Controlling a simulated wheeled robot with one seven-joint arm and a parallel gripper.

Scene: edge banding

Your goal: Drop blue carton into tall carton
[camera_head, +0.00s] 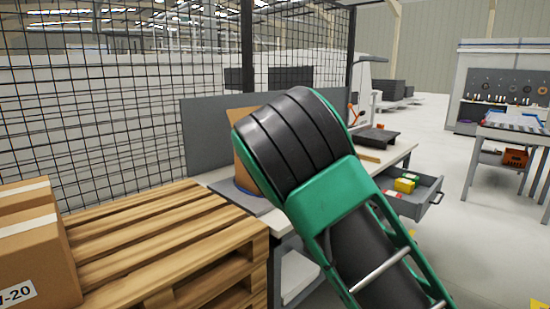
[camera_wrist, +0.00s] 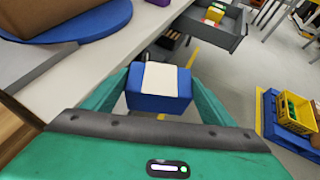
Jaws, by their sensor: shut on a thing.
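The blue carton (camera_wrist: 175,103), with a cream strip across its top, is between the fingers of my gripper (camera_wrist: 158,78) in the wrist view. My gripper is shut on it, with a green finger on each side. It is held near the edge of the grey bench. A tall brown carton (camera_head: 242,165) stands on the bench in the head view, mostly hidden behind my arm. Its lower part shows at the wrist view's upper left (camera_wrist: 40,12), on a blue round plate (camera_wrist: 85,30). Its opening is not visible. The gripper and blue carton are hidden in the head view.
A wooden pallet (camera_head: 165,240) with brown boxes (camera_head: 35,250) stands at the left, before a wire-mesh fence (camera_head: 95,100). An open drawer (camera_head: 425,195) holding small yellow and red items juts out under the bench.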

